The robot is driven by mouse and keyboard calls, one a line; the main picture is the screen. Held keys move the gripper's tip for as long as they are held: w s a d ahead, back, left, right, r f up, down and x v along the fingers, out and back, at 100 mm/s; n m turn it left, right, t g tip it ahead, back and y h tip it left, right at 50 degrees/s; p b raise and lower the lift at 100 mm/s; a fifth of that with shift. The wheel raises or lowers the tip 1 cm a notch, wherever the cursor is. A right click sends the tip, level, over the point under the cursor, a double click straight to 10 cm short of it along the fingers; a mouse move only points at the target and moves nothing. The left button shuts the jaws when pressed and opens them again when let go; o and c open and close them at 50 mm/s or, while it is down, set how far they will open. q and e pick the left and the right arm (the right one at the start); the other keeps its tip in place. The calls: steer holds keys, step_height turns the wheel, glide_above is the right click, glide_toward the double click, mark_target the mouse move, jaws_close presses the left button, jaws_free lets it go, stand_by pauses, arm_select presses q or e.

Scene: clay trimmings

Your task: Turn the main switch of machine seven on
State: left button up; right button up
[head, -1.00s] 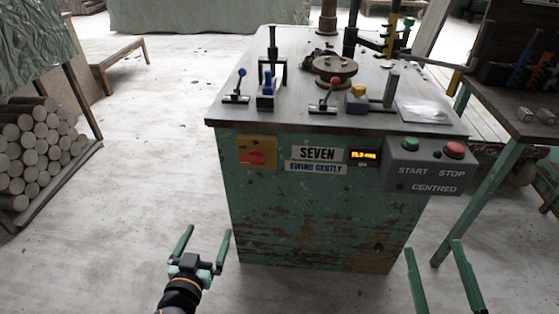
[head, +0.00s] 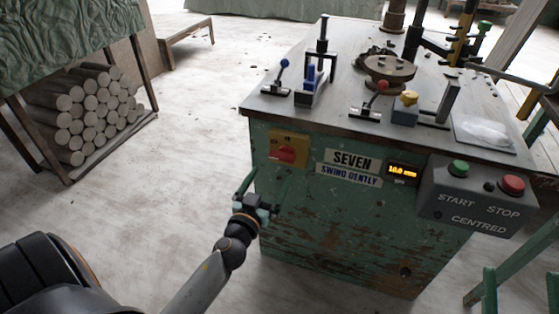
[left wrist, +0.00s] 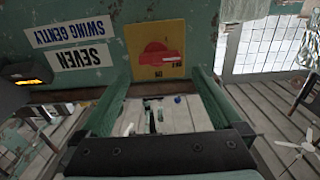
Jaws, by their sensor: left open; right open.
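Machine seven (head: 340,235) is a worn green cabinet with a plate reading SEVEN (head: 355,160). Its main switch (head: 285,154) is a red knob on a yellow plate, at the left of the front panel. In the left wrist view the switch (left wrist: 158,50) appears upside down, beyond the fingertips. I cannot read its small marks or tell its setting. My left gripper (head: 262,183) is open and empty, just below the switch; the left wrist view shows its two fingers (left wrist: 160,78) apart, with the switch above the gap. My right gripper (head: 522,278) is open at the lower right.
A lit display (head: 403,171) and a grey box with a green START button (head: 458,168) and red STOP button (head: 512,185) sit right of the switch. Clamps and levers stand on the machine top. Stacked logs (head: 90,115) are far left.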

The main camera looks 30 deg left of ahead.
mark_target(281, 160)
arm_select(q)
steer(key=x, duration=0.5)
steer(key=shift+w, duration=0.3)
steer(key=shift+w+a, duration=0.15)
steer(key=shift+w, duration=0.45)
arm_select(e)
steer(key=shift+w+d+f+m+g+h, duration=0.1)
steer(key=shift+w+f+m+g+h, duration=0.2)
steer(key=shift+f, duration=0.4)
steer(key=shift+w+d+f+m+g+h, duration=0.1)
steer(key=shift+w+f+m+g+h, duration=0.15)
steer(key=shift+f, duration=0.45)
arm_select(q)
steer(key=shift+c, duration=0.2)
steer(key=c, duration=1)
